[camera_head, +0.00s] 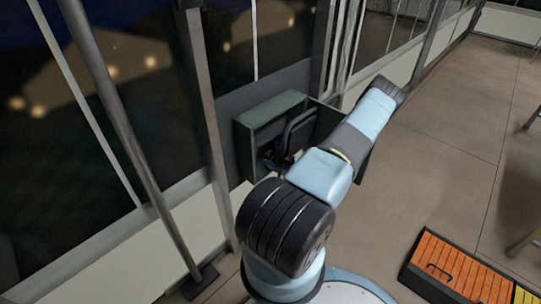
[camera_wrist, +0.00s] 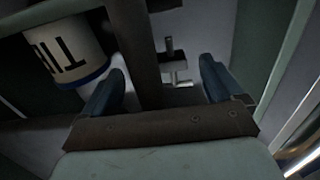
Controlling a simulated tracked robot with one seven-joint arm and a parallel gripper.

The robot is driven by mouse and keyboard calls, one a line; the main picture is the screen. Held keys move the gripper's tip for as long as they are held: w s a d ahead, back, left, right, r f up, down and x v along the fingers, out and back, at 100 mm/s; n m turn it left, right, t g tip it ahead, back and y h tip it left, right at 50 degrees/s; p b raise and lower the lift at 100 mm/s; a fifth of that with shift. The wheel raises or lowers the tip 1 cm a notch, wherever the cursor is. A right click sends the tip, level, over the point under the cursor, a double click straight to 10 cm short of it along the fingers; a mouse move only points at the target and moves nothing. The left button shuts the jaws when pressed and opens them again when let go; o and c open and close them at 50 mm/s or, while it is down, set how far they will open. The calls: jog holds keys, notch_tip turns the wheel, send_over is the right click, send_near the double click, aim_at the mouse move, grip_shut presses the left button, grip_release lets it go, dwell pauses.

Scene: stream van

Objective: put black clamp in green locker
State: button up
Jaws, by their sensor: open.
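The green locker (camera_head: 243,140) is mounted low on the wall, with its door open to the right. My arm reaches across to its opening, and my gripper (camera_head: 274,158) is partly hidden there. In the wrist view, my gripper (camera_wrist: 163,68) is open, with a blue finger on each side. A dark bar with a grey screw piece, apparently the black clamp (camera_wrist: 143,60), shows between and beyond the fingers. The fingers do not visibly grip it. I cannot tell whether it rests on the locker floor.
A white can with black letters and a blue rim (camera_wrist: 62,48) is left of the fingers. A metal pole (camera_head: 130,130) stands left of the locker. An orange ramp-like piece (camera_head: 455,270) lies on the floor at right.

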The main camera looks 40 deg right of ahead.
jog(key=s, duration=0.7)
jog(key=shift+d, duration=0.25)
